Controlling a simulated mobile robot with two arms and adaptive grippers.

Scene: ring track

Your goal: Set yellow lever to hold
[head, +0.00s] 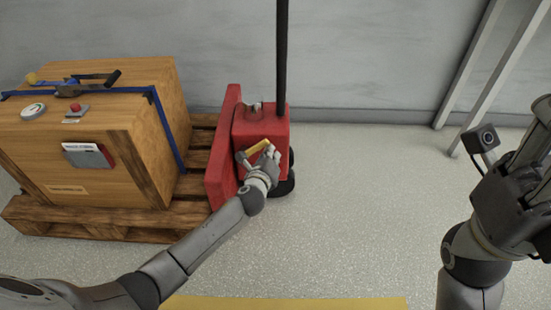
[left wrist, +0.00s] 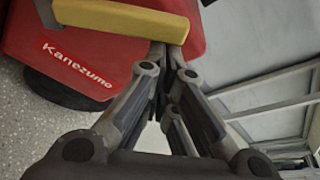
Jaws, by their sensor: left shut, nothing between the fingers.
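The yellow lever (head: 257,147) is a short bar on the front of a red machine (head: 262,118), tilted up to the right. In the left wrist view the lever (left wrist: 125,16) crosses the top above the "Kanezumo" lettering. My left gripper (head: 271,152) is at the lever's right end. In the left wrist view its fingers (left wrist: 167,50) are together and empty, just below that end; I cannot tell whether they touch it. My right gripper (head: 543,120) is at the right edge of the head view, far from the lever, partly cut off, its opening unclear.
A strapped wooden crate (head: 100,185) stands on a wooden pallet (head: 150,226) to the left of the red machine. A black mast (head: 282,50) rises from the machine. A grey rack (head: 497,75) leans at the back right. The floor (head: 360,200) between my arms is clear.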

